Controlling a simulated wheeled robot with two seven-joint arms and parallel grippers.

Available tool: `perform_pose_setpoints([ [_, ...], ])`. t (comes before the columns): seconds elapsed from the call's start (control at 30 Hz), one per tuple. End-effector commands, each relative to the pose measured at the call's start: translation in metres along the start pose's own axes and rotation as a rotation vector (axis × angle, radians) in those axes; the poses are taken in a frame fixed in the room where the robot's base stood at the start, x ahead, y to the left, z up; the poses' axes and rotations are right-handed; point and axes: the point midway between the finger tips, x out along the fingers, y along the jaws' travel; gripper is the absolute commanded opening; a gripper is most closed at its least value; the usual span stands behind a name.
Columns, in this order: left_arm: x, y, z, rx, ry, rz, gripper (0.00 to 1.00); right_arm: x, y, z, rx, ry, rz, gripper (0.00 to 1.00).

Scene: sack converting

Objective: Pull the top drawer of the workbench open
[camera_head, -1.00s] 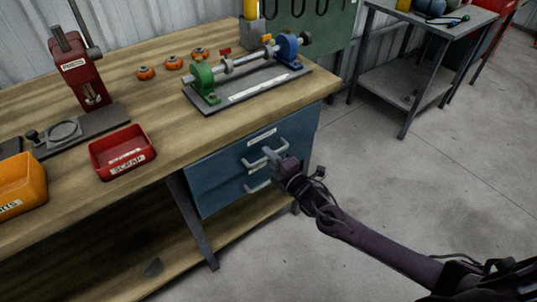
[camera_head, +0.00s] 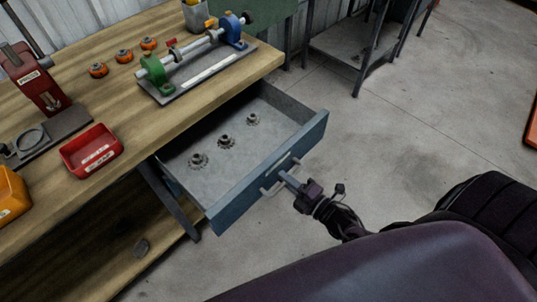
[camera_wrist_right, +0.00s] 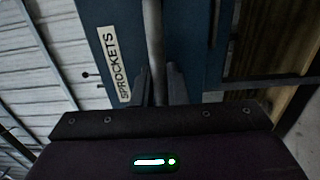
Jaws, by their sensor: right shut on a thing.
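The blue top drawer (camera_head: 268,172) of the workbench (camera_head: 120,50) stands pulled well out in the head view. Several grey sprockets (camera_head: 225,142) lie inside it. My right gripper (camera_head: 287,178) is at the drawer front, shut on the bar handle (camera_head: 270,190). In the right wrist view the handle (camera_wrist_right: 154,50) runs between the two fingers (camera_wrist_right: 158,85), beside a label reading SPROCKETS (camera_wrist_right: 114,65). My left gripper is in neither view.
On the bench top are a red scrap tray (camera_head: 91,150), an orange bin (camera_head: 12,195), a red press (camera_head: 35,80), orange rings (camera_head: 123,56) and a shaft fixture (camera_head: 200,72). A grey side table (camera_head: 345,45) stands behind.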

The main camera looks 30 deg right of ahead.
Motion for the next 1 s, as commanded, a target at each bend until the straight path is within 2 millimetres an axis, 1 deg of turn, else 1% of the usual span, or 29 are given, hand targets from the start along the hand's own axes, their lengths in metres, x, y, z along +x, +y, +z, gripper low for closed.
perform_pose_setpoints([
  [0.03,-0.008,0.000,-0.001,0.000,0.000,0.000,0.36,-0.013,0.002,0.000,0.000,-0.001,-0.006,0.00],
  [0.2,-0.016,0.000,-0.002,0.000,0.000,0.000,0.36,-0.043,0.001,0.000,0.000,-0.001,-0.004,0.00],
  [0.4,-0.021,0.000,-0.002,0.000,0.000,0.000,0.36,-0.063,0.000,0.000,0.000,0.000,-0.001,0.00],
  [0.6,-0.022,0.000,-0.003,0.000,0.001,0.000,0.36,-0.070,0.000,0.000,-0.001,-0.001,0.001,0.00],
  [0.93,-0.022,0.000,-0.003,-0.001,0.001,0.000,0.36,-0.070,0.000,0.000,-0.001,-0.001,0.001,0.00],
  [0.97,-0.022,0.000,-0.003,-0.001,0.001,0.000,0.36,-0.070,0.000,0.000,-0.001,-0.001,0.001,0.17],
  [1.0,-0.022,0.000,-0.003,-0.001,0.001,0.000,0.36,-0.070,0.000,0.000,-0.001,-0.001,0.001,0.22],
])
